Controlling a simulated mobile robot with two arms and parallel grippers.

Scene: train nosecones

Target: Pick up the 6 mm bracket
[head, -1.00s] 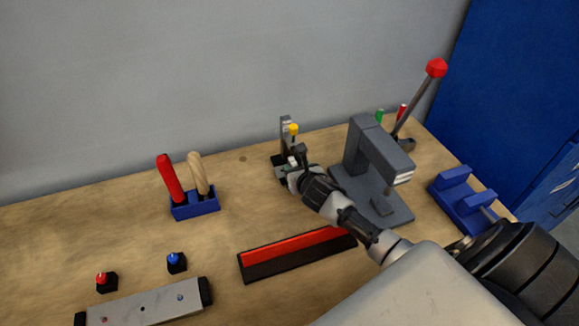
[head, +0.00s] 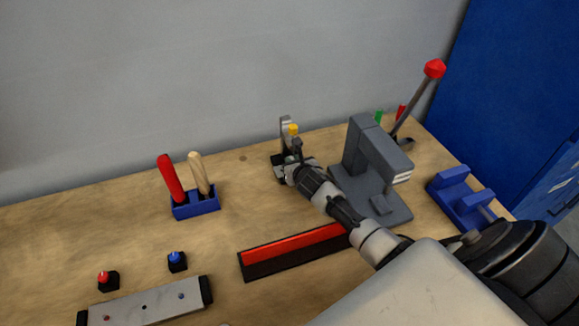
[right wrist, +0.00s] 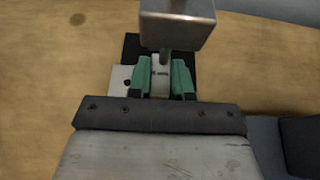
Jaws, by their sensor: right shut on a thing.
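My right gripper (right wrist: 160,82) has green fingertips, shut on a small pale metal piece (right wrist: 160,68), which I take to be the 6 mm bracket. A dark marking on it is too small to read. A plate with a hole shows beside the left fingertip, over a black base (right wrist: 131,47). The gripper hides most of the bracket there. My left gripper is not in view.
A metal block (right wrist: 177,28) hangs close beyond the fingertips. A grey press (head: 366,150) with a red-knobbed lever stands right of the gripper. A red and black strip (head: 290,255) lies in front. A blue tool holder (head: 195,206) stands left, with bare bench between.

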